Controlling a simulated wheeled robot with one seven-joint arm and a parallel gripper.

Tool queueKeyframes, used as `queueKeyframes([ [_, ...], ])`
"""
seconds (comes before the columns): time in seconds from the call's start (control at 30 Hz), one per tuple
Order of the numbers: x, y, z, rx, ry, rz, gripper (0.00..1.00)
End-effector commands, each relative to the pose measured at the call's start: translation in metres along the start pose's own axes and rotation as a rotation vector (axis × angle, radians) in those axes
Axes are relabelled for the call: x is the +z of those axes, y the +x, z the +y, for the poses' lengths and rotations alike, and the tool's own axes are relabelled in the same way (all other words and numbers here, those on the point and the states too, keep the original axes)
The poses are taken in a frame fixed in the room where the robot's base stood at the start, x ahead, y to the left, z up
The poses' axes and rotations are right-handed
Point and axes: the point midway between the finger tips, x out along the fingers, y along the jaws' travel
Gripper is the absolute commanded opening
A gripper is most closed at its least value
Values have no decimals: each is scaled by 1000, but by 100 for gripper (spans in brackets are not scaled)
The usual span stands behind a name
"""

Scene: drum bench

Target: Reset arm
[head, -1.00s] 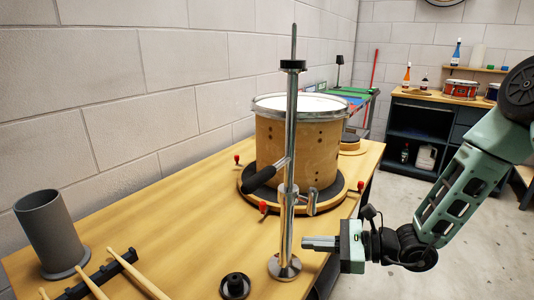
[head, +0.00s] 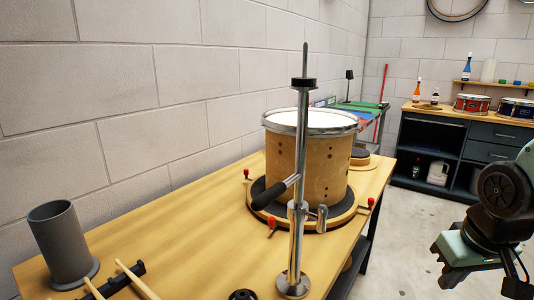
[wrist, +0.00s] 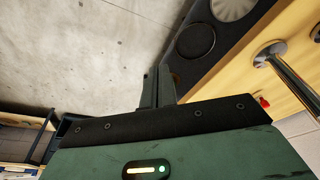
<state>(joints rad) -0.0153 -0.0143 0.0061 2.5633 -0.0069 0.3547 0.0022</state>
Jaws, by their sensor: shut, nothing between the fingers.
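My gripper (wrist: 157,86) shows in the wrist view with its two dark fingers close together, shut and empty. It points out over the grey concrete floor, beside the bench edge. In the head view my green arm (head: 495,200) is folded at the right edge, over the floor and clear of the bench. The fingers cannot be made out there.
The wooden bench (head: 205,215) holds a drum shell (head: 325,165) on a round base and an upright metal post (head: 299,170) with a black handle. A grey cup (head: 62,245) and drumsticks are front left. A dark cabinet (head: 430,150) stands behind; the floor between is clear.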

Motion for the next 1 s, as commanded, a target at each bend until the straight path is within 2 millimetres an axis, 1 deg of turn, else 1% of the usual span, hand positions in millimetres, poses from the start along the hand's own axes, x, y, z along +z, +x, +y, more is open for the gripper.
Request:
queueKeyframes([
  [0.03,2,-13,-25,-24,-64,-22,0],
  [0.17,17,-34,-72,-63,-198,-67,0],
  [0.2,24,-41,-87,-75,-244,-81,0],
  [0.27,35,-54,-109,-90,-317,-104,0],
  [0.3,44,-62,-122,-99,-366,-121,0],
  [0.4,69,-82,-152,-116,-487,-159,0],
  [0.5,91,-97,-170,-126,-578,-189,0],
  [0.63,105,-104,-179,-128,-632,-208,0],
  [1.0,105,-104,-179,-128,-632,-208,0],
])
